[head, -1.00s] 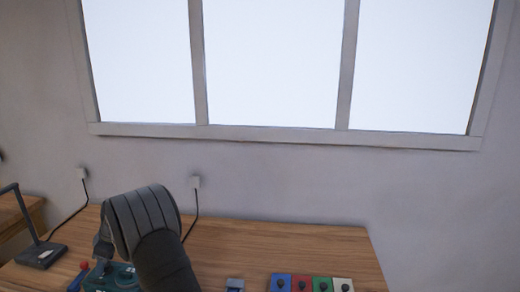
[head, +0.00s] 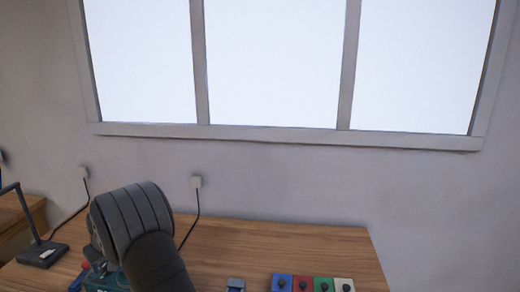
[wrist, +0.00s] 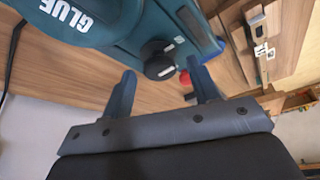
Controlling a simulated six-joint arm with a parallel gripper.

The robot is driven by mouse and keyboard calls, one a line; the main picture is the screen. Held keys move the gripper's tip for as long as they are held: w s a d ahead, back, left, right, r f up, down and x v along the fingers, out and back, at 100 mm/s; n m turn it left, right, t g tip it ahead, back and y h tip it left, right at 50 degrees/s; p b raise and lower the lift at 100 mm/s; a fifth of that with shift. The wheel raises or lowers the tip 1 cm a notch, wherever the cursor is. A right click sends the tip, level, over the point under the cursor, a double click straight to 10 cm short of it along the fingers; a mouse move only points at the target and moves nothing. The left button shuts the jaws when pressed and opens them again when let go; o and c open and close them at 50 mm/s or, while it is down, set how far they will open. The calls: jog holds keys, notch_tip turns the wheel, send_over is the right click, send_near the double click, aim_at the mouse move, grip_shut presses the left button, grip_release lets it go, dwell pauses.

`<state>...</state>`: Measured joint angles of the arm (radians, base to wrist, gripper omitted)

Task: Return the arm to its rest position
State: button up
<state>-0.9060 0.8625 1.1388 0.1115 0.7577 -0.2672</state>
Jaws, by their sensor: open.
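My gripper (wrist: 160,84) shows in the wrist view with its two blue-grey fingers apart and nothing between them. Its fingers point towards a teal machine marked GLUE (wrist: 125,25), which has a round black knob. I cannot tell whether the fingertips touch the machine. In the head view my dark grey arm (head: 135,225) rises over the left part of the wooden table, and the gripper itself is hidden. Part of the teal machine shows beside the arm at the bottom edge. Blue, red, green and white keys with black knobs, such as the red key (head: 302,277), sit at the table's front.
The wooden table (head: 290,245) is clear behind the keys. A small grey-blue item (head: 235,285) stands left of them. A dark lamp-like stand (head: 42,254) is at the far left. Wall, sockets with cords and a bright window (head: 275,60) lie behind.

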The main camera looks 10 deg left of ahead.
jog(key=shift+m+t, duration=0.5)
jog(key=shift+m, duration=0.7)
jog(key=shift+h, duration=0.3)
jog(key=shift+n+g, duration=0.6)
jog(key=shift+n, duration=0.8)
jog(key=shift+w+n+g+y, duration=0.15)
jog(key=shift+n+g+y, duration=0.4)
jog(key=shift+n, duration=1.15)
